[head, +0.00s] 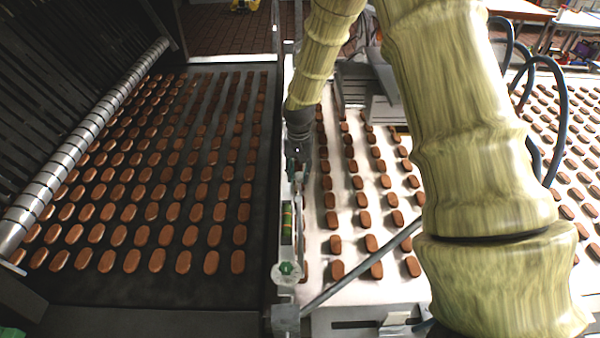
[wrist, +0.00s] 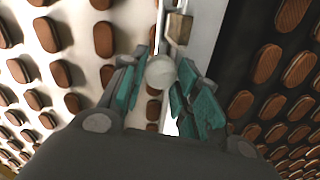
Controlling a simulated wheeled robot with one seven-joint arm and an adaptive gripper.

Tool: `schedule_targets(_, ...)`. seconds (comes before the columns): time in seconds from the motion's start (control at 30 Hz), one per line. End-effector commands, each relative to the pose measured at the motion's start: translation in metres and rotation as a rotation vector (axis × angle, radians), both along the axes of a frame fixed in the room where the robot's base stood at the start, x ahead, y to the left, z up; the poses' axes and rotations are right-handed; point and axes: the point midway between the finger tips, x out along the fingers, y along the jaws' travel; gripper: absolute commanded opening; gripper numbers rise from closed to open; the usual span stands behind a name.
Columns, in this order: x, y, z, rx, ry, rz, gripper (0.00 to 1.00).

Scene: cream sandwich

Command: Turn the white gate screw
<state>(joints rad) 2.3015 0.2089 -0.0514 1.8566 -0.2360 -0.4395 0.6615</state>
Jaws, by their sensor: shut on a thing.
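The white gate screw (wrist: 160,71) shows in the wrist view as a pale round knob at the edge between the light belt and the dark belt. My gripper (wrist: 158,88) has its teal-padded fingers on either side of the knob and is shut on it. In the head view my gripper (head: 297,172) points down at the rail between the two belts, and the screw in its fingers cannot be made out there.
A dark belt (head: 180,290) with rows of brown biscuits lies left, a white belt (head: 340,210) with more biscuits right. A green-and-yellow piece (head: 287,223) and a pale round fitting with a green centre (head: 287,272) sit on the rail nearer me. A grey bar (head: 362,265) slants across the white belt.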

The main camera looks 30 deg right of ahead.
Motion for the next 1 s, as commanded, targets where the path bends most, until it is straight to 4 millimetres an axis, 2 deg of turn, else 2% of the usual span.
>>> schedule_targets(0.2,-0.002,-0.001,-0.001,-0.001,0.004,-0.002,0.07)
schedule_targets(0.23,-0.002,-0.001,-0.001,-0.001,0.004,-0.002,0.37)
schedule_targets(0.33,-0.002,-0.001,-0.001,-0.001,0.004,-0.002,0.53)
schedule_targets(0.73,0.000,0.000,0.004,0.000,0.001,-0.001,0.53)
schedule_targets(0.87,0.000,0.000,0.017,-0.001,-0.001,0.000,0.53)
schedule_targets(1.0,0.000,0.000,0.040,-0.001,-0.002,0.000,0.53)
